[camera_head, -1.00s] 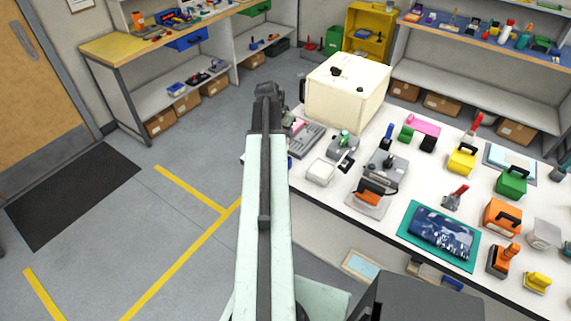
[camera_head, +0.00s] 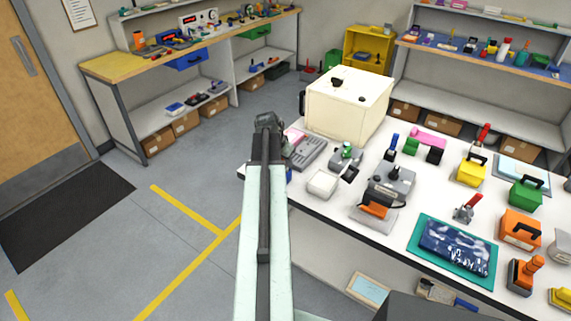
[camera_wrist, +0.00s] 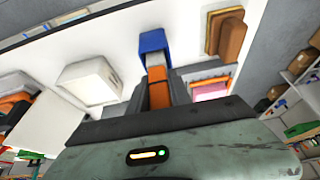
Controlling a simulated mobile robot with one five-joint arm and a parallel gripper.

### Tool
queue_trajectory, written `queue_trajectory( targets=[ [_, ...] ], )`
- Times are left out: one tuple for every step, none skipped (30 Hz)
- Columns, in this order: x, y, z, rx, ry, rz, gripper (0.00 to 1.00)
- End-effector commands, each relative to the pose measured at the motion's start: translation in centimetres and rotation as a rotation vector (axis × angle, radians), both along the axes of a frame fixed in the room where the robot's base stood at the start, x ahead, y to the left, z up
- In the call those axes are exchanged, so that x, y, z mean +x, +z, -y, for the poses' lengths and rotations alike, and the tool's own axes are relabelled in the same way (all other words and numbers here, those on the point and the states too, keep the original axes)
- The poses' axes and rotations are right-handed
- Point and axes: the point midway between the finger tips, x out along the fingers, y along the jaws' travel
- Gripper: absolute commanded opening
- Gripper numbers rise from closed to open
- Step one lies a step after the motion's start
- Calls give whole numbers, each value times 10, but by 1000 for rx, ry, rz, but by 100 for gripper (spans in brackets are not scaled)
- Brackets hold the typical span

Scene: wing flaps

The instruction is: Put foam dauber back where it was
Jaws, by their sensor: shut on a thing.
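The foam dauber (camera_wrist: 154,50) shows in the wrist view with a blue head, a pale collar and an orange handle. My gripper (camera_wrist: 158,86) is shut on the orange handle, and the blue head points away from the wrist, over a white surface. I cannot tell whether the head touches that surface. In the head view my gripper (camera_head: 267,122) is at the far left end of the white table (camera_head: 405,224), beside a grey tray. The dauber is not clearly visible there, and my arm hides part of that table end.
Near my gripper are the grey slotted tray (camera_head: 307,153), a white box (camera_head: 322,184) and a large cream box (camera_head: 345,105). A machine with an orange part (camera_head: 375,207) and a teal mat (camera_head: 428,262) stand further right. Open floor lies left of the table.

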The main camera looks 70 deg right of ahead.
Motion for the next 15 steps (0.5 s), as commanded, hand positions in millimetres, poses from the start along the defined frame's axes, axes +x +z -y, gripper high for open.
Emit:
queue_trajectory(
  targets=[
    [0,-1,0,0,0,0,0],
    [0,-2,0,0,0,0,0],
    [0,-4,0,0,0,0,0],
    [0,-5,0,0,0,0,0],
    [0,-3,0,0,0,0,33],
    [0,-3,0,0,-1,0,44],
    [0,-3,0,0,-1,0,46],
    [0,-3,0,0,-1,0,46],
    [-1,-3,0,0,-1,0,46],
    [-1,-3,0,0,-1,0,46],
    [-1,-3,0,0,-1,0,46],
    [-1,-3,0,0,-1,0,46],
    [-1,-3,0,0,-1,0,46],
    [-1,-3,0,0,-1,0,46],
    [-1,-2,0,0,-1,0,46]
  ],
)
